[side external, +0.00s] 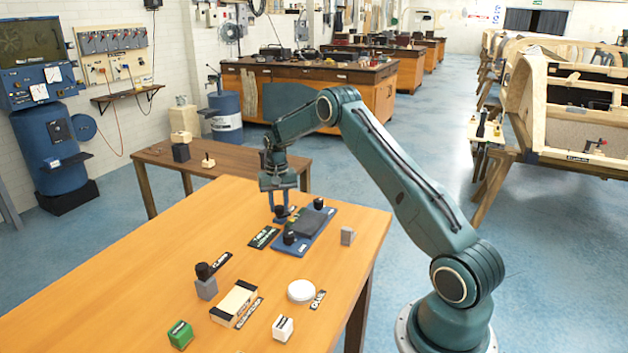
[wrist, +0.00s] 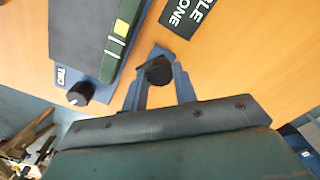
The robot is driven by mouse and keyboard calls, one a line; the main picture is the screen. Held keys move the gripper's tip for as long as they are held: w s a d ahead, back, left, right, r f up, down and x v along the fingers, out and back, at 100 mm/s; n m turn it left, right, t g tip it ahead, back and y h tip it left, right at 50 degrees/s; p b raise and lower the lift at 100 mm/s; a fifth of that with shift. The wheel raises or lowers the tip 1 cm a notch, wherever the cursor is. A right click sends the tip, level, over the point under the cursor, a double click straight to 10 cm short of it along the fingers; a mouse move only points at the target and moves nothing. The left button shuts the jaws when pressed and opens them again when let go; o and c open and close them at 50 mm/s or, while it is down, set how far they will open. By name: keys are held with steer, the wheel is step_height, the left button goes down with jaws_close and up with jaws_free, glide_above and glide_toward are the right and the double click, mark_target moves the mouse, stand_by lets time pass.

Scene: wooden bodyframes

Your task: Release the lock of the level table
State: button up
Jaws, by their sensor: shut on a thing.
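The level table (side external: 312,226) is a blue base with a dark top plate on the wooden table. In the wrist view its dark plate (wrist: 85,28) fills the upper left, with a green-and-yellow strip along one edge. My gripper (wrist: 160,82) is shut on a black knob (wrist: 159,71) on a blue piece beside the level table. In the side view, my gripper (side external: 281,208) points down at the table's far left corner. Another black knob (wrist: 82,92) with a white mark stands on the base's corner. I cannot tell which knob is the lock.
A dark label (wrist: 188,15) lies beside the blue piece. A grey block (side external: 347,235) stands to the right. A black-knobbed grey block (side external: 206,282), a cream box (side external: 236,302), a white disc (side external: 301,290), a green box (side external: 180,334) and a white cube (side external: 283,327) stand nearer the front.

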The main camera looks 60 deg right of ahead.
mark_target(279, 207)
steer(key=n, duration=0.6)
steer(key=shift+n, duration=0.3)
steer(key=shift+r, duration=0.1)
steer(key=o, duration=1)
step_height(279, 207, up, 14)
steer(key=shift+f, duration=0.15)
stand_by(0.3)
